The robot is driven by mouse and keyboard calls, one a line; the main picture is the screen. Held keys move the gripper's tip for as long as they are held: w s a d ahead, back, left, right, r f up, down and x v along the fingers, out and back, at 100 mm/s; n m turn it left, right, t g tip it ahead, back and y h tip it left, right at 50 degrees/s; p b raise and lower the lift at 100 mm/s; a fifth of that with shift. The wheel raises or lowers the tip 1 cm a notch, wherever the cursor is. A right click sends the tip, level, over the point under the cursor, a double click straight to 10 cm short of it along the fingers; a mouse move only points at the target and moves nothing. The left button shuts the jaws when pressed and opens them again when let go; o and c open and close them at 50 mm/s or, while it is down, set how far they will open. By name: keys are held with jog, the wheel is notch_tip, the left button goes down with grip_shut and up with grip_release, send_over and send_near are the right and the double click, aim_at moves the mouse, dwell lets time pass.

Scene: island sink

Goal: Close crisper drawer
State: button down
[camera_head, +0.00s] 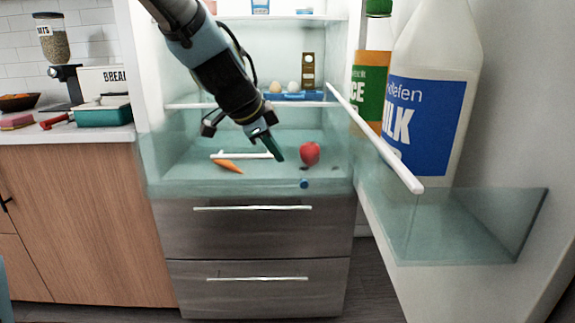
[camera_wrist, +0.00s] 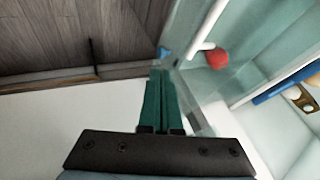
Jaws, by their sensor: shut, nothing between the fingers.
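The clear crisper drawer (camera_head: 170,180) is at the bottom of the open fridge compartment and appears pulled out past the fridge's front. Its white bar handle (camera_head: 235,156) also shows in the wrist view (camera_wrist: 209,25). An orange carrot (camera_head: 229,166), a red round fruit (camera_head: 309,153) and a small blue item (camera_head: 304,184) show through the clear walls.
The fridge door stands open at right with a clear bin (camera_head: 460,235), a milk bottle (camera_head: 432,100) and a juice bottle (camera_head: 370,80). A shelf above holds eggs (camera_head: 283,87). Two steel drawers (camera_head: 255,225) are shut below. A wooden counter (camera_head: 75,210) stands at left.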

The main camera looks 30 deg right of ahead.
jog(key=w+d+f, duration=0.1)
jog(key=f, duration=0.1)
jog(key=w+d+f+p, duration=0.1)
jog(key=d+f, duration=0.1)
jog(key=w+d+f+p, duration=0.1)
jog(key=w+d+f, duration=0.1)
jog(key=shift+d, duration=0.2)
jog(key=shift+w+d, duration=0.35)
jog(key=shift+w, duration=0.3)
jog(key=shift+w, duration=0.1)
